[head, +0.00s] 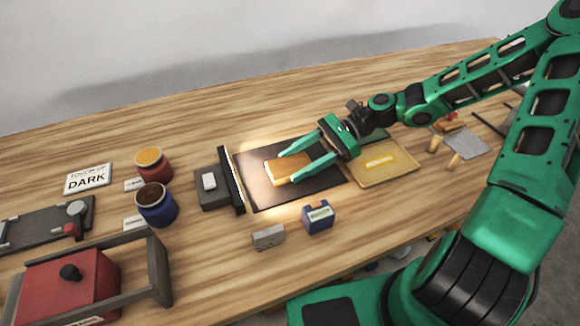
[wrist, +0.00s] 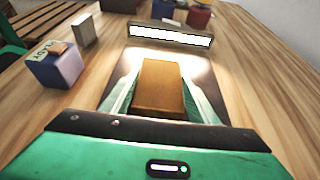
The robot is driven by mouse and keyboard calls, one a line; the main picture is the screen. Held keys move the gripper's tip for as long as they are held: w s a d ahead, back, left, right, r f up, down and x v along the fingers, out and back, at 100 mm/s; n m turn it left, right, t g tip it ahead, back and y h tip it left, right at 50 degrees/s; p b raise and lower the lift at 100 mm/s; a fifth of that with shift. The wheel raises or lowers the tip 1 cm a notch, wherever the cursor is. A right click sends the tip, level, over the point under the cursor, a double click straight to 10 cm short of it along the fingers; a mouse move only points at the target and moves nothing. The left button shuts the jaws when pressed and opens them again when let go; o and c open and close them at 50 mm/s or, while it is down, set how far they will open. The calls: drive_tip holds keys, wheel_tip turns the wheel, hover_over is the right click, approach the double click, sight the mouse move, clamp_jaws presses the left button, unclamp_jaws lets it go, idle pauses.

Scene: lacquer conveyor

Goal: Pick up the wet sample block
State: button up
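The sample block (head: 287,171) is a golden-orange rectangular block lying on a dark mat (head: 258,198) in the head view. In the wrist view the block (wrist: 159,88) sits upright in the middle of the picture, lengthwise away from me. Its top looks glossy under the light. My gripper (head: 292,168) reaches down from the right with its two green fingers, one along each long side of the block. In the wrist view my gripper (wrist: 161,82) looks open, with narrow gaps beside the block. The fingertips' lower ends are partly hidden.
A black lamp bar (head: 231,180) stands just left of the mat, lit in the wrist view (wrist: 170,34). A blue holder (head: 318,217) and a grey block (head: 268,237) are in front. A yellow tray (head: 385,175) lies right. Red (head: 153,163) and blue (head: 156,205) pots stand left.

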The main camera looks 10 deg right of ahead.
drive_tip(key=shift+c, duration=1.4)
drive_tip(key=shift+r, duration=0.1)
